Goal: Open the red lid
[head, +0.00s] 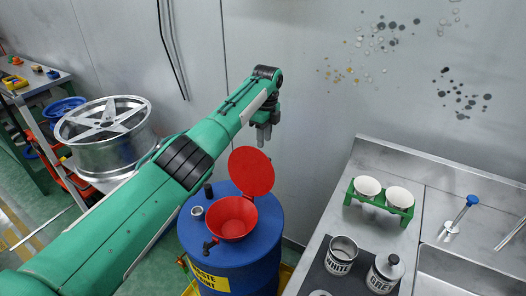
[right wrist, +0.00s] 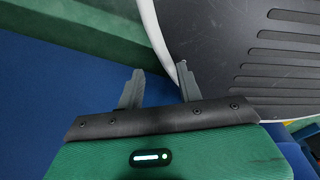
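The red lid (head: 252,170) stands raised, tilted up at the back of the red funnel (head: 231,219) on top of the blue drum (head: 240,262). The funnel's mouth is uncovered. My left gripper (head: 264,140) hangs pointing down just above and behind the raised lid, with a small gap seen between them. Its fingers look close together, and I cannot tell whether they are apart. My right gripper (right wrist: 158,85) shows in the right wrist view, its two fingers apart with nothing between them.
A steel bench (head: 335,220) at the right holds a green rack (head: 380,203) with two white cups, and two labelled cans. A metal wheel (head: 105,135) stands at the left. A grey wall is close behind the drum. A dark ribbed surface (right wrist: 250,50) is near my right gripper.

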